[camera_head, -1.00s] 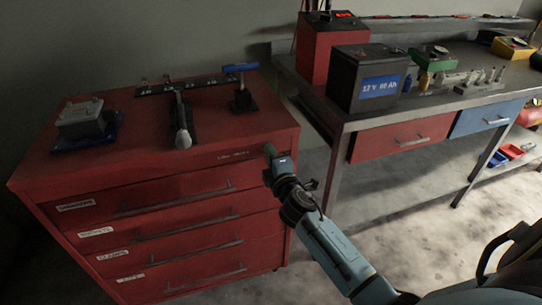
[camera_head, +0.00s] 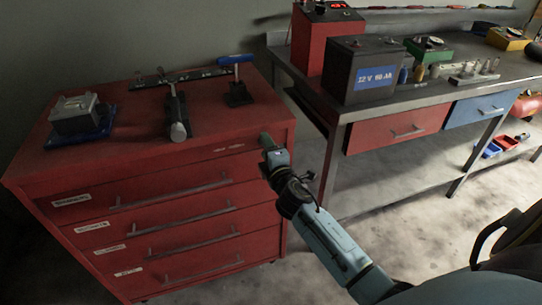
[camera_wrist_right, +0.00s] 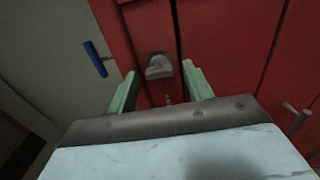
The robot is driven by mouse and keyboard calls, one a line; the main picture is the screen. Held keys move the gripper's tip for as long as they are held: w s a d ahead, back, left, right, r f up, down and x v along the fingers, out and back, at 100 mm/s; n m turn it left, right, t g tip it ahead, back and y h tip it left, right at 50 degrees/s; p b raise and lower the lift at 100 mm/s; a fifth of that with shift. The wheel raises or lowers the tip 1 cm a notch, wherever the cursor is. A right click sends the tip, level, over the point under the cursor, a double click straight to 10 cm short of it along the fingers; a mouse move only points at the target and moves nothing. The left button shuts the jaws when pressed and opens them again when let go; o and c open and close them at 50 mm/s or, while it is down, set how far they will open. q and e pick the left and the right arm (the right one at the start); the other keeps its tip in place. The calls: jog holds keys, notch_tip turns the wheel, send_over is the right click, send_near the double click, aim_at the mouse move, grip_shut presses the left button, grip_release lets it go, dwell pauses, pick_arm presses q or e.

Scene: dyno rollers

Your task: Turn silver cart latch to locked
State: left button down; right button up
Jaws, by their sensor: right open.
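The red tool cart (camera_head: 150,210) stands at the left in the head view. In the right wrist view, the silver latch (camera_wrist_right: 158,66) sits on the cart's red front panel, just past and between the fingertips. My right gripper (camera_head: 265,141) is at the upper right of the cart front, near the small printed markings. It is open; its two green fingers show apart on either side of the latch in the right wrist view (camera_wrist_right: 160,72). Contact with the latch cannot be told. In the head view, the latch is not clearly visible. My left gripper is out of view.
On the cart top are a grey device on a blue tray (camera_head: 75,118), a silver-ended tool (camera_head: 178,131) and a blue-handled tool (camera_head: 236,60). A drawer handle (camera_wrist_right: 297,118) shows right of the fingers. A workbench (camera_head: 400,112) with a battery (camera_head: 362,68) stands at the right.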

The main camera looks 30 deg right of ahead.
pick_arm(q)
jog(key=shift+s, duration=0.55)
pick_arm(e)
jog(key=v, duration=1.3)
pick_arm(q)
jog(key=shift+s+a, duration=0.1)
pick_arm(e)
jog(key=shift+s, duration=0.1)
jog(key=shift+f, duration=0.1)
